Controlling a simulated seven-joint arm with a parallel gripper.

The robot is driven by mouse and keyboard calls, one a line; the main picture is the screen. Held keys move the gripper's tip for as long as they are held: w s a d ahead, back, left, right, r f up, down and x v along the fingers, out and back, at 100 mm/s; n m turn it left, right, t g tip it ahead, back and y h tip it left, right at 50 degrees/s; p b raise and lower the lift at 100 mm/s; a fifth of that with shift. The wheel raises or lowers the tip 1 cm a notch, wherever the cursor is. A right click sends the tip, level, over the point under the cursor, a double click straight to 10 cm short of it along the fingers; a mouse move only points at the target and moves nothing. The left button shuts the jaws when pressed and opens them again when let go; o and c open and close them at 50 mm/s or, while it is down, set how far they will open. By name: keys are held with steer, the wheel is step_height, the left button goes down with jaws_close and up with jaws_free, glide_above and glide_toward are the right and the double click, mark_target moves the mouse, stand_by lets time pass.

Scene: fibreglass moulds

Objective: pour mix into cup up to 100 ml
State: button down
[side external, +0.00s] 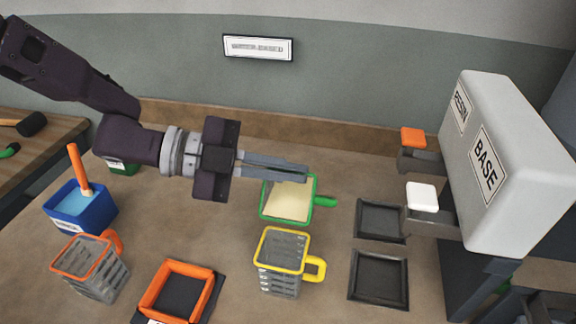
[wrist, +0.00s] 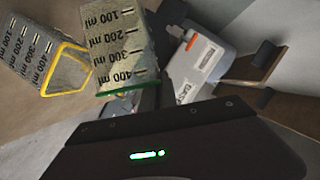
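A green-rimmed measuring cup (side external: 287,197) with pale cream mix inside is in the middle of the bench, its green handle pointing right. Its 100 to 400 ml marks show in the wrist view (wrist: 122,45). My gripper (side external: 304,174) is level, its fingers across the far rim of this cup in the side view. The fingers look close together; whether they touch the cup is unclear. A yellow-rimmed cup (side external: 281,272) with a yellow handle stands nearer the camera and looks empty. An orange-rimmed cup (side external: 90,270) stands at front left, also seemingly empty.
A dispenser labelled RESIN and BASE (side external: 500,165) stands at right, with orange (side external: 413,138) and white (side external: 422,197) taps above two dark trays (side external: 358,236). A blue tub (side external: 101,216) with a stick is left. An orange square mould (side external: 207,294) is in front.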

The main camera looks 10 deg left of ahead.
steer(key=shift+s+f+m+t+h, duration=0.3)
steer(key=shift+s+f+m+t, duration=0.2)
steer(key=shift+s+f+m, duration=0.45)
stand_by(0.6)
steer(key=shift+w+r, duration=0.2)
stand_by(2.3)
steer(key=shift+r+n+g, duration=0.35)
steer(key=shift+n+g, duration=0.15)
steer(key=shift+n, duration=0.35)
steer(key=shift+r+n+g+y, duration=0.15)
steer(key=shift+n+g+y, duration=0.45)
steer(key=shift+n, duration=0.5)
steer(key=shift+n+g, duration=0.5)
steer(key=shift+n, duration=0.1)
steer(key=w+r, duration=0.3)
steer(key=w, duration=0.1)
steer(key=shift+r, duration=0.25)
steer(key=shift+w+r+n+g, duration=0.2)
steer(key=shift+n+g, duration=0.1)
steer(key=shift+n, duration=0.1)
steer(key=shift+w+f+n+g, duration=0.25)
steer(key=shift+f+n+g, duration=0.2)
steer(key=shift+f+n, duration=0.15)
steer(key=shift+w+f+n+g, duration=0.2)
steer(key=shift+f+n+g, duration=0.25)
steer(key=shift+f+n, duration=0.15)
